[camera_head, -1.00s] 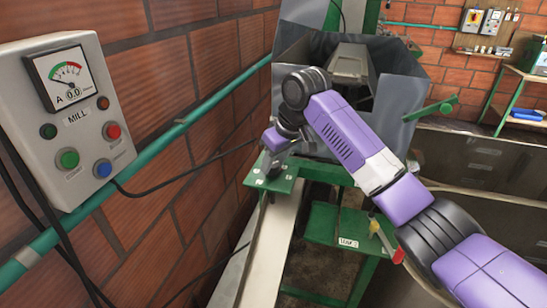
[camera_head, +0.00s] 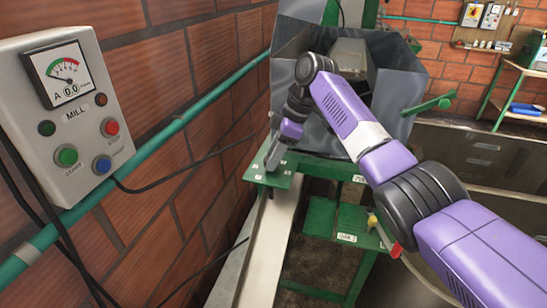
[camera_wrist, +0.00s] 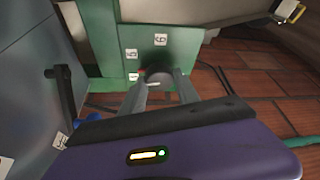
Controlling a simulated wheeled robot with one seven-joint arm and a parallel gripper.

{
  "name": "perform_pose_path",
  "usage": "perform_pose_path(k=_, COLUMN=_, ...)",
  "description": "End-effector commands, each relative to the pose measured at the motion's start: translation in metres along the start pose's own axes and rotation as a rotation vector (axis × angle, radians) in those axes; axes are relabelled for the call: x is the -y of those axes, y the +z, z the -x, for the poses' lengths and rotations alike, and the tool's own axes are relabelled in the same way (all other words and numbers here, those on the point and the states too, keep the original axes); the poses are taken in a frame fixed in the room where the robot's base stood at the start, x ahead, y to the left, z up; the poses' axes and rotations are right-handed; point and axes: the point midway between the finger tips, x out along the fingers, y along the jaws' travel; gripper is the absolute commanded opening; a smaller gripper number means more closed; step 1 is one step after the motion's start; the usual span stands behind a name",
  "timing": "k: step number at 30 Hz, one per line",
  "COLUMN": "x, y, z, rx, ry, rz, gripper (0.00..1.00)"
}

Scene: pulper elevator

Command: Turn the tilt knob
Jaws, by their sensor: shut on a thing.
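The tilt knob (camera_wrist: 158,77) is a dark round piece on a green plate, seen in the wrist view between my fingertips. My gripper (camera_wrist: 160,82) is shut on it, with one grey finger on each side. A thin white bar shows at the knob's near side. The green plate (camera_wrist: 145,48) carries several small white number labels around the knob. In the head view my gripper (camera_head: 275,158) points down at the same green plate (camera_head: 268,180), beside the grey hopper. The knob is hidden there behind my gripper.
The grey hopper (camera_head: 405,100) stands just behind the plate. A brick wall with a teal pipe (camera_head: 185,122) runs along the left, bearing the grey MILL panel (camera_head: 68,105). A green lever (camera_head: 435,104) sticks out at the hopper's right. A lower green plate (camera_head: 340,222) lies nearer.

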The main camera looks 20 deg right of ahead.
Motion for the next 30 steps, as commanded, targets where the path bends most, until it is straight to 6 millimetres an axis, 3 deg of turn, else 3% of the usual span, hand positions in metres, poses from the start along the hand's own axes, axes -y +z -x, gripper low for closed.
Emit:
perform_pose_path(k=23, x=-0.0001, y=-0.0011, z=-0.0003, rx=0.000, ry=-0.039, rz=0.093, gripper=0.00)
perform_pose_path(k=24, x=-0.0001, y=-0.0011, z=-0.0003, rx=-0.001, ry=-0.039, rz=0.093, gripper=0.45)
perform_pose_path(k=26, x=-0.0001, y=-0.0010, z=-0.0003, rx=0.000, ry=-0.039, rz=0.093, gripper=0.57)
perform_pose_path(k=30, x=-0.0003, y=-0.0006, z=-0.0002, rx=0.000, ry=-0.038, rz=0.092, gripper=0.59)
